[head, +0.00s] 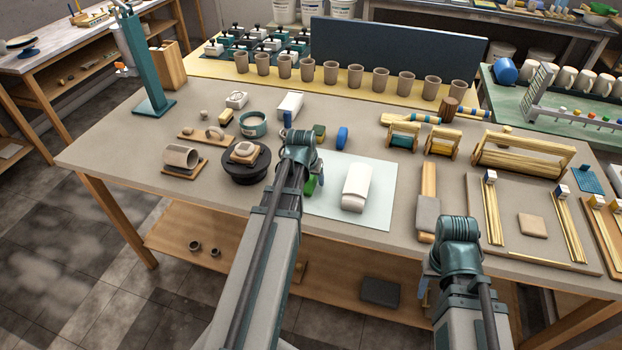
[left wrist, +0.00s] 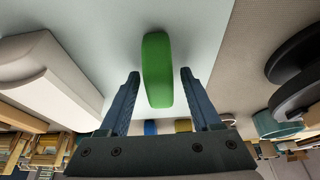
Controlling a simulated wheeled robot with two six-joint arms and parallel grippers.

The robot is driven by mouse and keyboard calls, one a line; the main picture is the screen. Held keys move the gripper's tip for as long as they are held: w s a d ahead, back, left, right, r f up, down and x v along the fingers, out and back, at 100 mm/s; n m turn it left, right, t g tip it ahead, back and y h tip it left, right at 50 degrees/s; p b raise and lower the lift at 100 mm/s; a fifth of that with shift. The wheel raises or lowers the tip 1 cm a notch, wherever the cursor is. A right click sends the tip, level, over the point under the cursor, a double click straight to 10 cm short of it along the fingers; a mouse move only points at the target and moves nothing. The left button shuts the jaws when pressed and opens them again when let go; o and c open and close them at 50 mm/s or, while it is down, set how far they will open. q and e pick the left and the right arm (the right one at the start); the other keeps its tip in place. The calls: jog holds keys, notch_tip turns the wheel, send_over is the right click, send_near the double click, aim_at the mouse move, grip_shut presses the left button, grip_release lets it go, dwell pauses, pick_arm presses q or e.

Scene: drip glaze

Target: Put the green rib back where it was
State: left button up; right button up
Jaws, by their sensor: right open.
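The green rib (left wrist: 157,70) lies on the pale mat (left wrist: 100,18) in the left wrist view. Part of it shows in the head view (head: 310,186), beside my left wrist, which hides the rest. My left gripper (left wrist: 159,74) is open, with one finger on each side of the rib's near end; a gap shows on both sides. I cannot tell how far the fingertips are above the mat. My right gripper (head: 423,291) is open at the table's front edge, mostly hidden by its own wrist.
A white block (head: 356,187) lies on the mat, right of the rib. A black turntable (head: 246,168) is to the left. Wooden tools and frames (head: 522,155) fill the right side.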

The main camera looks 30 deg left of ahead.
pick_arm(q)
jog(key=shift+r, duration=0.1)
jog(key=p+v, duration=1.1)
jog(key=v, duration=0.1)
jog(key=shift+s+d, duration=0.1)
jog(key=shift+d, duration=0.05)
jog(key=s+d+m+g, duration=0.2)
jog(key=s+d, duration=0.4)
jog(key=d, duration=0.8)
jog(key=s+d+f+m+g, duration=0.1)
jog(key=s+d+m, duration=0.3)
jog(key=d, duration=1.1)
jog(key=shift+s+f+g, duration=0.3)
jog(key=shift+s+g, duration=0.5)
jog(key=shift+s, duration=0.25)
